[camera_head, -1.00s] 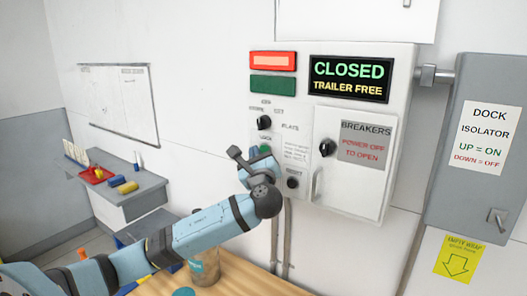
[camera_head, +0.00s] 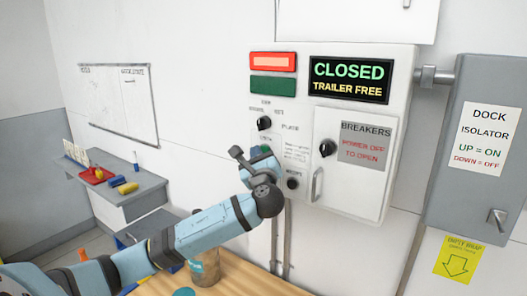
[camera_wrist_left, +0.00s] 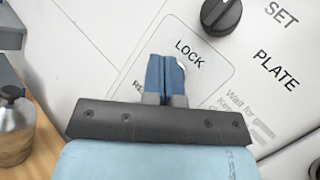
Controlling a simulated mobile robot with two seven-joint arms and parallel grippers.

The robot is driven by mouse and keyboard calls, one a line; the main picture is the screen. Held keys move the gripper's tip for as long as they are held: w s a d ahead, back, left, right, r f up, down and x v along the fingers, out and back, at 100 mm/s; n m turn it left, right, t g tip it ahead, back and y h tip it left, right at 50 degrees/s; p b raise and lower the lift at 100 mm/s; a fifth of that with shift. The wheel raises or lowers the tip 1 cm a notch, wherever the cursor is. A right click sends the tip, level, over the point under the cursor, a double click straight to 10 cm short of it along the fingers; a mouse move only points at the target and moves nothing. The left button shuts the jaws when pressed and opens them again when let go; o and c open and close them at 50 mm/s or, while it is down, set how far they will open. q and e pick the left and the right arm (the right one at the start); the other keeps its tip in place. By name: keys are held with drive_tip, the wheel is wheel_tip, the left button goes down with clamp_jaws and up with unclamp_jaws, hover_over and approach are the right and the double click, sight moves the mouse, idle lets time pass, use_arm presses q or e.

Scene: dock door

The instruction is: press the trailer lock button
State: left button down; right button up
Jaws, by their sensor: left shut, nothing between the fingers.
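The control panel (camera_head: 290,120) is on the wall. Its LOCK label (camera_wrist_left: 189,48) shows in the left wrist view. Just below that label, a small pale, shiny edge of what looks like the lock button (camera_wrist_left: 183,63) shows beside my fingertips; the rest is hidden behind them. My left gripper (camera_head: 264,153) is at the lower left of the panel, and it also shows in the left wrist view (camera_wrist_left: 166,62). Its blue fingers are shut together and empty, pointing at the panel. I cannot tell whether they touch the button. My right gripper is not in view.
A black knob (camera_head: 264,123) sits above my gripper, and another small knob (camera_head: 293,183) is to its lower right. The breaker door (camera_head: 347,190) with its handle is to the right. The display (camera_head: 349,80) reads CLOSED, TRAILER FREE. A jar (camera_head: 205,265) stands on the wooden table below.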

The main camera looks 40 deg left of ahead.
use_arm(q)
drive_tip(key=shift+w, duration=0.55)
idle(0.7)
drive_tip(key=shift+s, duration=0.1)
drive_tip(key=shift+s+p, duration=0.35)
drive_tip(key=shift+s, duration=0.4)
drive_tip(key=shift+s+d+p, duration=0.15)
drive_tip(key=shift+s+p, duration=0.1)
drive_tip(key=shift+s, duration=1)
drive_tip(key=shift+s+d+p, duration=0.15)
drive_tip(key=shift+s+p, duration=0.05)
drive_tip(key=shift+s, duration=1)
drive_tip(key=shift+f, duration=0.15)
